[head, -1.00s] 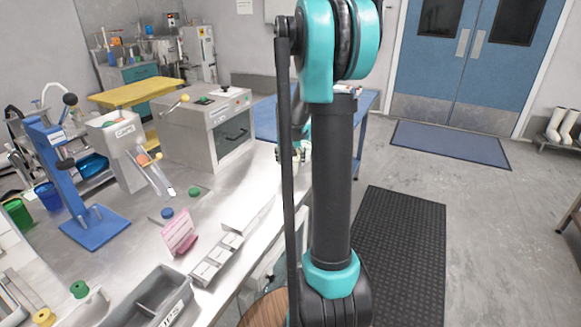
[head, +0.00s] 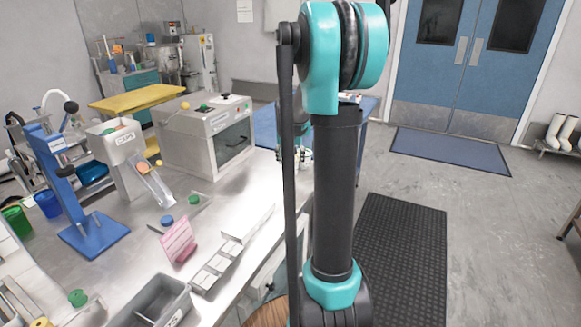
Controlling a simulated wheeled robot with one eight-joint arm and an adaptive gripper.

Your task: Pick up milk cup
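My arm rises through the middle of the head view and blocks much of what lies behind it. A small pale and dark part that looks like the wrist end of my arm with my gripper (head: 303,157) shows in the narrow gap behind the arm, near the right edge of the steel bench. Its fingers are too small and covered to read. I cannot make out a milk cup; if one stands near there, my arm hides it.
The steel bench (head: 226,205) holds a grey boxy machine (head: 204,137), a blue stand (head: 93,235), a pink sign (head: 179,241) and a grey bin (head: 150,300). A black floor mat (head: 400,250) and open floor lie on the right. Blue double doors (head: 465,75) stand at the back.

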